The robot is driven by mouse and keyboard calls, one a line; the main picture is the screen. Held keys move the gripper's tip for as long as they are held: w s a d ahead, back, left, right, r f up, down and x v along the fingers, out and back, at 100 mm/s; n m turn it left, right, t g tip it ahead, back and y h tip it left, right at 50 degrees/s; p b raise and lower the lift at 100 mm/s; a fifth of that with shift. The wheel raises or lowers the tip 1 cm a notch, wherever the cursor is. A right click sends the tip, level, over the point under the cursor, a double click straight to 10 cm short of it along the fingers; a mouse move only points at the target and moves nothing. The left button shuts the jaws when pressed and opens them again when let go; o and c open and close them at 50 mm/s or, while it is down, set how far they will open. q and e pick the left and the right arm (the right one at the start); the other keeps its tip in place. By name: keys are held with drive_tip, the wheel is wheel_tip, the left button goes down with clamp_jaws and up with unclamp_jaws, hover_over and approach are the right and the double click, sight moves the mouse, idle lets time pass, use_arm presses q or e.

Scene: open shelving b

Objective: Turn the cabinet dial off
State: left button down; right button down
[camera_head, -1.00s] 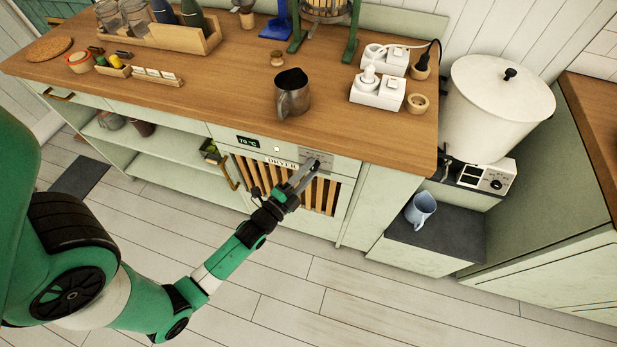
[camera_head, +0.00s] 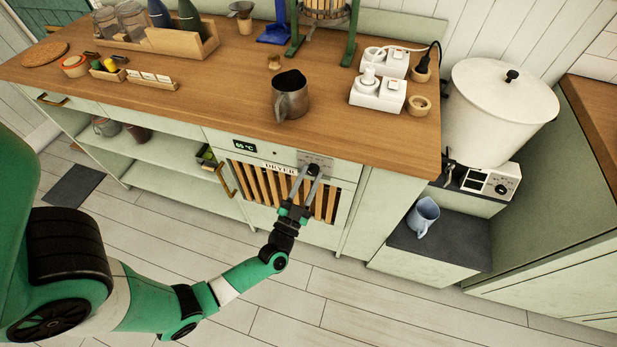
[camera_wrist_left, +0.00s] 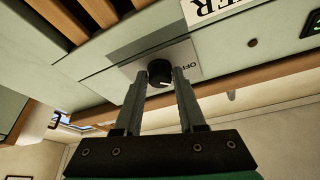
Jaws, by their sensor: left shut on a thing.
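The cabinet dial (camera_wrist_left: 159,70) is a small black round knob with a pale mark, on a grey plate at the right of the dryer front. The letters "OFF" show beside it in the left wrist view. My left gripper (camera_wrist_left: 160,88) is shut on the dial, one finger on each side of it. In the head view the left gripper (camera_head: 311,172) reaches up to the dial from below, and its fingers partly hide the dial. A small display (camera_head: 245,146) on the panel shows a temperature in °C. My right gripper is not in view.
Wooden dryer slats (camera_head: 262,185) lie just below the panel. A metal pitcher (camera_head: 291,97) stands on the wooden counter (camera_head: 215,95) above. The floor in front is clear.

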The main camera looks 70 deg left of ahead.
use_arm(q)
drive_tip(key=shift+w+d+n+g+y, duration=0.1)
drive_tip(key=shift+n+g+y, duration=0.45)
drive_tip(key=shift+n, duration=0.9)
drive_tip(key=shift+w+n+g+y, duration=0.1)
drive_tip(key=shift+n+g+y, duration=0.45)
drive_tip(key=shift+n, duration=1.2)
drive_tip(key=shift+r, duration=0.1)
drive_tip(key=c, duration=0.5)
unclamp_jaws()
drive_tip(key=shift+s, duration=0.1)
drive_tip(key=v, duration=1.1)
drive_tip(key=shift+d+f, duration=0.25)
